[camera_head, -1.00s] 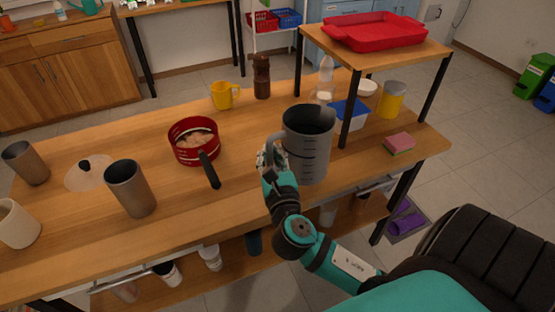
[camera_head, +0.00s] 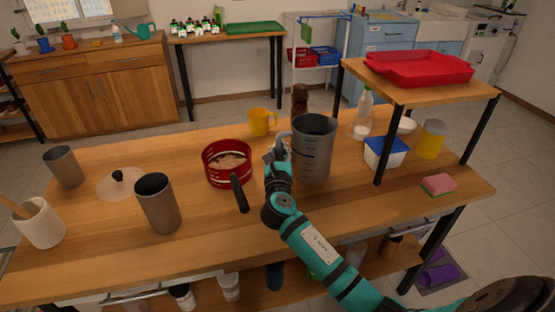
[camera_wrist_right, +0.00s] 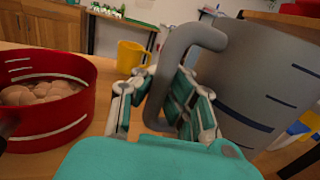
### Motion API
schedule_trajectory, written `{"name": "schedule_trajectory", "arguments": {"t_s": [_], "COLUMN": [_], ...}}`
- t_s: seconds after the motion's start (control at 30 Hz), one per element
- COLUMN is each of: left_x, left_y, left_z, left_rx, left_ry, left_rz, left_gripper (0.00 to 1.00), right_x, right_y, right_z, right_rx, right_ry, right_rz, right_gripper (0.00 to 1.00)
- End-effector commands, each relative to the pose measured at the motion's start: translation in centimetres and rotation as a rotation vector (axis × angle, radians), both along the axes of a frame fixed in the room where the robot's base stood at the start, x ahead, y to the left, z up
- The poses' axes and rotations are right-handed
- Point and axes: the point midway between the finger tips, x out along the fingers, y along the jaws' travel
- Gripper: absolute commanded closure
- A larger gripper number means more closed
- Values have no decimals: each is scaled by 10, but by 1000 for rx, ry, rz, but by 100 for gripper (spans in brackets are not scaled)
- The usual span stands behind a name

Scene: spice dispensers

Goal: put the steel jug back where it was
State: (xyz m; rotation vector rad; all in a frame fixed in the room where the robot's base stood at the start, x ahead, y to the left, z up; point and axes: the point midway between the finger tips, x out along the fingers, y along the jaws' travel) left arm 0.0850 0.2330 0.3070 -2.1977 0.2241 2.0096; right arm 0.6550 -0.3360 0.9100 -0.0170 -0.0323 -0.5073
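The steel jug (camera_head: 315,150) is a grey upright cylinder with dark markings, near the middle-right of the table in the head view. Its curved handle is on the left side. My right gripper (camera_head: 278,155) is at that handle, left of the jug body. In the right wrist view the jug (camera_wrist_right: 262,85) fills the right side, and the handle passes between the fingers of my right gripper (camera_wrist_right: 160,108), which is shut on it. I cannot tell whether the jug's base touches the table. My left gripper is not in view.
A red pot (camera_head: 228,170) with brown contents stands left of the jug. A yellow mug (camera_head: 262,122) and brown pepper mill (camera_head: 299,100) stand behind. A raised shelf (camera_head: 430,95) with a red tray is right. Bare wood (camera_head: 130,220) lies front left.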

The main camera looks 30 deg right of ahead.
Motion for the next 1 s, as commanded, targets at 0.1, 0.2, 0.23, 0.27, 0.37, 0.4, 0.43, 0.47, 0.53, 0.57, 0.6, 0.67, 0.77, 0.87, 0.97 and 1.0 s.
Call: {"name": "schedule_trajectory", "arguments": {"t_s": [0.1, 0.2, 0.23, 0.27, 0.37, 0.4, 0.43, 0.47, 0.53, 0.57, 0.6, 0.67, 0.77, 0.87, 0.97, 1.0], "left_x": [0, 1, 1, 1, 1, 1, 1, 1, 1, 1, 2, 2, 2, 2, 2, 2], "left_y": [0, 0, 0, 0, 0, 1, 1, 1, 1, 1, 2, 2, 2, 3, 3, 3], "left_z": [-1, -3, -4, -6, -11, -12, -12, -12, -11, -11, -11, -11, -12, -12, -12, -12], "left_rx": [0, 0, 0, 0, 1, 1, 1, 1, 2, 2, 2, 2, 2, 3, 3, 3], "left_ry": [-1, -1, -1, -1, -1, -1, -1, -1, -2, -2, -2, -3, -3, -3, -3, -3], "left_rz": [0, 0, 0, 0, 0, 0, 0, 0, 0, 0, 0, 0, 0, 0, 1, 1], "left_gripper": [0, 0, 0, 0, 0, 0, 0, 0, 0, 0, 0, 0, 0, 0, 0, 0], "right_x": [8, 9, 9, 9, 9, 8, 8, 8, 8, 8, 8, 8, 8, 8, 8, 8], "right_y": [-1, -1, -1, -1, -1, -1, -1, -1, -1, -1, -1, -1, -1, -1, -1, -1], "right_z": [1, -6, -9, -13, -28, -33, -35, -35, -34, -34, -34, -34, -36, -38, -38, -38], "right_rx": [-3, -4, -4, -3, -4, -4, -4, -4, -4, -4, -4, -3, -4, 0, 0, 0], "right_ry": [-4, -1, 0, 1, 1, 1, 0, -1, -3, -3, -3, -2, -1, 1, 1, 1], "right_rz": [0, -1, -1, 0, 0, 0, 0, 0, 0, 0, 0, 0, 0, 0, 0, 0], "right_gripper": [100, 100, 100, 100, 100, 100, 100, 100, 100, 100, 100, 100, 100, 87, 74, 71]}}
